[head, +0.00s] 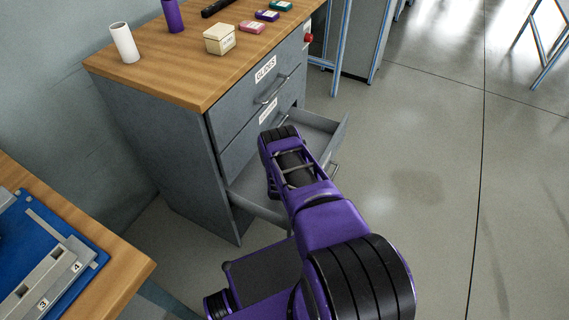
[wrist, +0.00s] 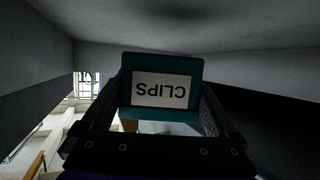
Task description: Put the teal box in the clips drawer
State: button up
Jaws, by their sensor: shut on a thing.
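The teal box (wrist: 162,62) fills the middle of the wrist view, with a white label reading CLIPS that appears upside down. My gripper (wrist: 163,108) is shut on it, one dark finger on each side. In the head view my purple arm reaches over an open drawer (head: 254,203), the lowest one visible in the grey cabinet (head: 175,150). The arm hides the gripper, the box and much of the drawer there. Grey walls surround the box in the wrist view. I cannot tell whether the box touches the drawer floor. The open drawer's label is not readable.
Two shut drawers sit above the open one; the top label (head: 266,69) seems to read GLIDES. The wooden cabinet top (head: 185,80) holds a white cylinder (head: 124,42), a cream box (head: 219,39) and small coloured boxes. A workbench (head: 130,265) is at lower left. Floor is clear at right.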

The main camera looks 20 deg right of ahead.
jog(key=shift+f, duration=0.65)
jog(key=shift+f, duration=0.55)
jog(key=shift+f, duration=0.1)
jog(key=o, duration=1.1)
jog(key=shift+o, duration=0.2)
jog(key=shift+r, duration=0.4)
jog(key=p+v, duration=0.2)
jog(key=v, duration=0.4)
jog(key=shift+r, duration=0.2)
jog(key=shift+v, duration=0.75)
